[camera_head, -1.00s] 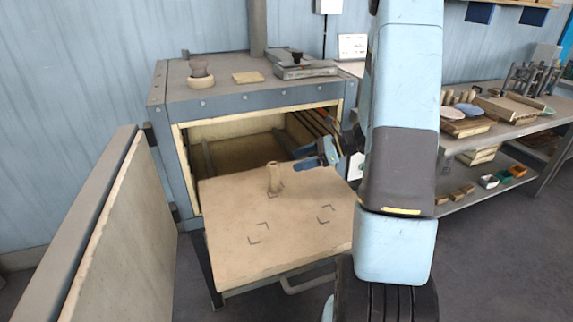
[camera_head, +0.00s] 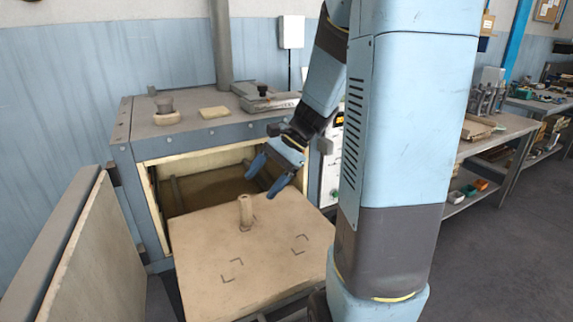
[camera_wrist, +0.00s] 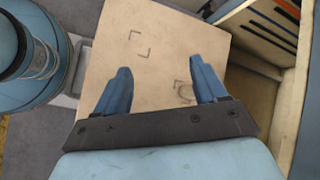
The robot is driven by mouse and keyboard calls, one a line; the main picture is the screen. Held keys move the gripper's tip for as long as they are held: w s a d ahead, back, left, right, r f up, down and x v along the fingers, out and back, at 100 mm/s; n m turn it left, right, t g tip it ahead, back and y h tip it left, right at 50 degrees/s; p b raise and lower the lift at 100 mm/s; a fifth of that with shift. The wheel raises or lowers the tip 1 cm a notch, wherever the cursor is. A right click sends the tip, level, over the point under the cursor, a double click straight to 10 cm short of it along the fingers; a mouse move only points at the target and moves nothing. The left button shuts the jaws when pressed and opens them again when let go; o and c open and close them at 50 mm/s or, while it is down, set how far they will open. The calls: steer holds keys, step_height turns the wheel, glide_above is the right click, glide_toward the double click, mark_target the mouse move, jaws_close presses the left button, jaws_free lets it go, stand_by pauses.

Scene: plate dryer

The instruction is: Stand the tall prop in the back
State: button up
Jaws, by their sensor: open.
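A tall tan cylindrical prop (camera_head: 245,211) stands upright at the back of the pale slab (camera_head: 205,285), at one of its corner-bracket marks. Two more bracket marks lie bare in front of it. In the wrist view a round outline (camera_wrist: 186,91), probably the prop seen from above, shows beside the right finger, partly hidden by it. My gripper (camera_head: 265,182) is open and empty, above and just behind and right of the prop. In the wrist view its two blue fingers (camera_wrist: 160,68) are apart over the slab (camera_wrist: 165,50); nothing is between their tips.
The dryer (camera_head: 190,140) stands open behind the slab, its opening framed in pale lining. Its door (camera_head: 85,250) is swung out at the left. A bowl-like item, a small tan block and a metal device sit on its top. A workbench (camera_head: 505,130) is at the right.

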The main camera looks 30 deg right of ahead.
steer(key=s+a+r+n+t+h, duration=0.1)
steer(key=s+r+n+t+h, duration=0.3)
steer(key=s+r+n+h, duration=0.4)
steer(key=shift+s+a+r+n+t, duration=0.15)
steer(key=shift+s+r+n+t, duration=0.25)
steer(key=shift+s+r+n, duration=2.1)
steer(key=shift+s+f+m, duration=0.4)
steer(key=shift+s+f, duration=0.2)
steer(key=shift+f, duration=0.35)
steer(key=shift+c, duration=0.5)
